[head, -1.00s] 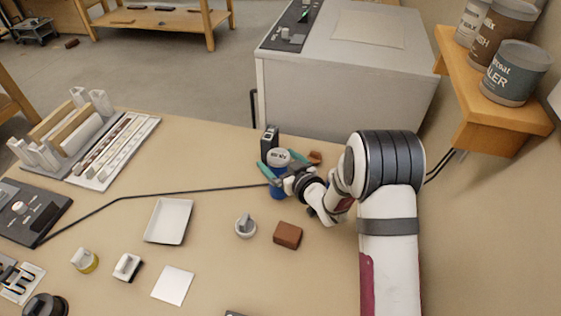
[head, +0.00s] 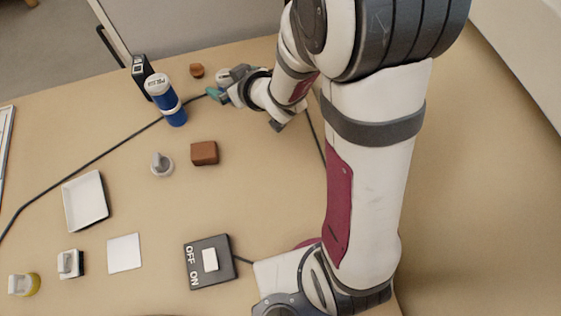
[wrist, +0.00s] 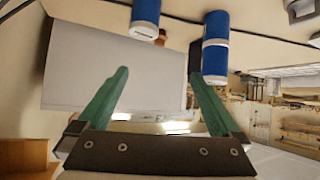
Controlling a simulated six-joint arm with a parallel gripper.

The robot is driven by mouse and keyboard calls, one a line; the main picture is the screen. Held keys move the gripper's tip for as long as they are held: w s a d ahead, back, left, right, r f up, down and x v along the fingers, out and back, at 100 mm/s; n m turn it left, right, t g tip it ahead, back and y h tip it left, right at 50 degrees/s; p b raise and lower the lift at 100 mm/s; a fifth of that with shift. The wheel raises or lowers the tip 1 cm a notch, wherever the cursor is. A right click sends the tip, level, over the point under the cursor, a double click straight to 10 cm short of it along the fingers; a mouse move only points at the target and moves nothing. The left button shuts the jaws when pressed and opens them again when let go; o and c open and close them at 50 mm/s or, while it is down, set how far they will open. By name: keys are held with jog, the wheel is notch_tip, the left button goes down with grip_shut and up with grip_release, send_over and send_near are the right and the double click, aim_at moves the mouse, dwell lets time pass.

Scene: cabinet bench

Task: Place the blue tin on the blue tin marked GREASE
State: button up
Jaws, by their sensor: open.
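Two blue tins stand one on the other in the head view. The upper tin (head: 160,93) has a pale lid with dark lettering too small to read surely. The lower tin (head: 176,117) shows only its blue side. The wrist view looks upside down; there the upper tin (wrist: 215,62) and lower tin (wrist: 215,24) are in line and look in contact. A third blue tin (wrist: 146,13) with a white lid stands apart. I cannot read which is marked GREASE. My gripper (head: 220,90) is right of the stack, clear of it; its teal fingers (wrist: 158,74) are open and empty.
A black box (head: 143,70) stands close behind the stack. A small brown piece (head: 196,71), a brown block (head: 204,153) and a grey-white knob (head: 162,164) are nearby. A dark cable (head: 110,150) crosses the bench. A white tray (head: 86,201) and switch box (head: 209,262) lie nearer.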

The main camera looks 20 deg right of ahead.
jog(key=s+d+r+m+g+h, duration=0.2)
jog(key=s+d+m+g, duration=0.15)
jog(key=s, duration=0.55)
jog(key=s+d+r+m+g+h, duration=0.25)
jog(key=s+d+m, duration=0.2)
jog(key=s, duration=0.45)
jog(key=s+a+r+m+g+y, duration=0.1)
jog(key=s+g, duration=0.1)
jog(key=s, duration=0.4)
jog(key=s+a+r+m+g+y, duration=0.1)
jog(key=s+a+g, duration=0.1)
jog(key=s, duration=0.4)
jog(key=shift+a, duration=0.3)
